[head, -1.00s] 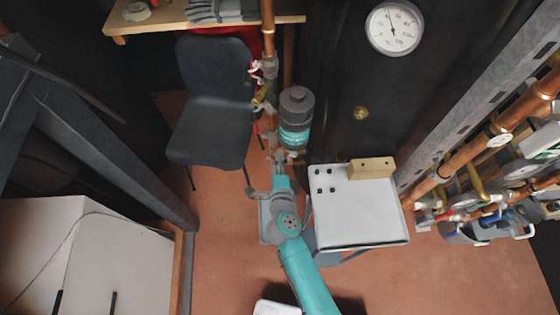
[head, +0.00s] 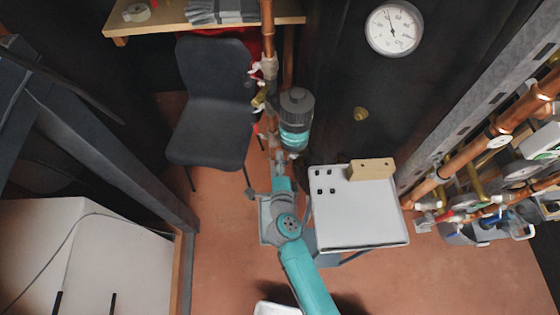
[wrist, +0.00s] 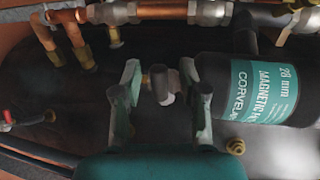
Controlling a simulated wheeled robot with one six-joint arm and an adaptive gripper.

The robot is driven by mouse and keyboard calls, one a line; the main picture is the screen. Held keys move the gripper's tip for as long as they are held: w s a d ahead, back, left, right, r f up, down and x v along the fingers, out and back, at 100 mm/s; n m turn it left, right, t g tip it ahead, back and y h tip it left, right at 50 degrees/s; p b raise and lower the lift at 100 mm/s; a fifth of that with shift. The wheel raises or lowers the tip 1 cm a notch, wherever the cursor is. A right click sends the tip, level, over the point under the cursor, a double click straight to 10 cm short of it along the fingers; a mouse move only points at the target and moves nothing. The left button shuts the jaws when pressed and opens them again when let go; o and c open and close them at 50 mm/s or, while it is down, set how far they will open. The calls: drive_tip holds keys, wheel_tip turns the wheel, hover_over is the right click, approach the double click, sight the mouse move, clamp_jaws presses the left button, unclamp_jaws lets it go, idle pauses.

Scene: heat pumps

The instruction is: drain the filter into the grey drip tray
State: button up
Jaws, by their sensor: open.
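The filter (head: 296,120) is an upright grey cylinder with a teal label, beside the copper pipe in the head view. In the wrist view the filter (wrist: 265,90) lies across the right side, with "MAGNETIC" and "28 mm" on its label. My gripper (head: 278,160) is just below and left of the filter in the head view. I cannot identify the grey drip tray with certainty.
A pale grey tray-like top (head: 355,218) with a wooden block (head: 371,169) stands right of my arm. A dark chair (head: 212,105) is left of the pipe. Copper pipework and valves (head: 485,195) line the right. Open floor (head: 225,265) lies left of my arm.

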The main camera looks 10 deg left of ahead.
drive_tip(key=v, duration=1.1)
drive_tip(key=shift+s, duration=0.35)
drive_tip(key=shift+d, duration=0.1)
